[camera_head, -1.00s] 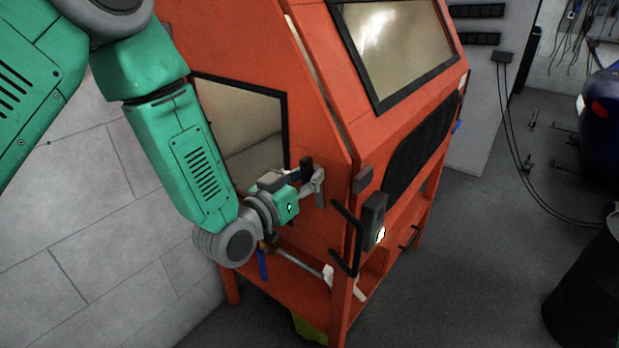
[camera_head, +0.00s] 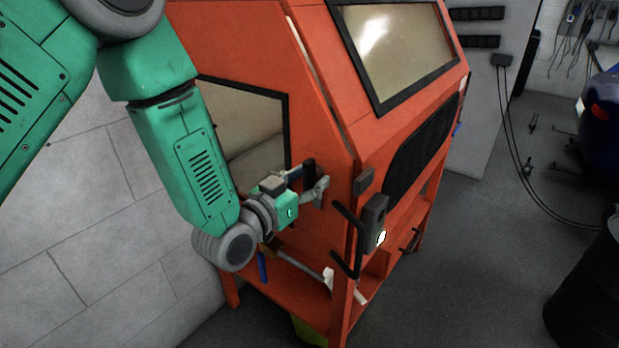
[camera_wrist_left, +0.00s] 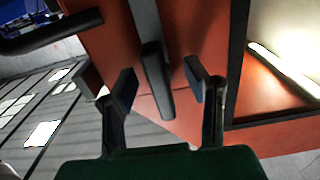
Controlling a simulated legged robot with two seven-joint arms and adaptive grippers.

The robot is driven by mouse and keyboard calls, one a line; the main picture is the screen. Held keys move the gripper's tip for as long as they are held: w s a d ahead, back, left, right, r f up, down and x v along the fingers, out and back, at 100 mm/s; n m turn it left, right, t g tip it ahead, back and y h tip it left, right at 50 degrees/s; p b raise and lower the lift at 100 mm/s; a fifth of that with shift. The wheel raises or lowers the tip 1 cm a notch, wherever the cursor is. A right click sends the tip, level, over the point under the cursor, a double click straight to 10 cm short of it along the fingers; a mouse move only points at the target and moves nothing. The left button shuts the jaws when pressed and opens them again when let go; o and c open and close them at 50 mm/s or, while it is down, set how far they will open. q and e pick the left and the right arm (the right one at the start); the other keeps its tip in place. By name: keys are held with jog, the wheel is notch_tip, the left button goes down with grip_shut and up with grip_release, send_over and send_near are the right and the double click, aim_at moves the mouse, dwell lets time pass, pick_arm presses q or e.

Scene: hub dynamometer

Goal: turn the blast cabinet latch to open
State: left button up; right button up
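The orange blast cabinet (camera_head: 320,130) fills the middle of the head view, with a dark-framed side window. Its latch (camera_head: 309,167) is a small dark handle on the side panel, right of that window. In the left wrist view the latch handle (camera_wrist_left: 157,80) is a dark bar pointing down between my fingers. My left gripper (camera_head: 304,184) is at the latch in the head view. In the left wrist view the left gripper (camera_wrist_left: 163,88) is open, one finger on each side of the handle, with visible gaps. My right gripper is not in view.
A black bar handle (camera_head: 347,240) and a dark box (camera_head: 373,222) with a white light stick out at the cabinet's near corner. A grey block wall (camera_head: 100,220) is at left. A black barrel (camera_head: 590,290) stands at right. The floor between is clear.

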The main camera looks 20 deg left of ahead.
pick_arm(q)
jog(key=shift+r, duration=0.1)
jog(key=shift+s+a, duration=0.15)
jog(key=shift+s, duration=0.15)
jog(key=v, duration=1.1)
jog(key=shift+s, duration=0.15)
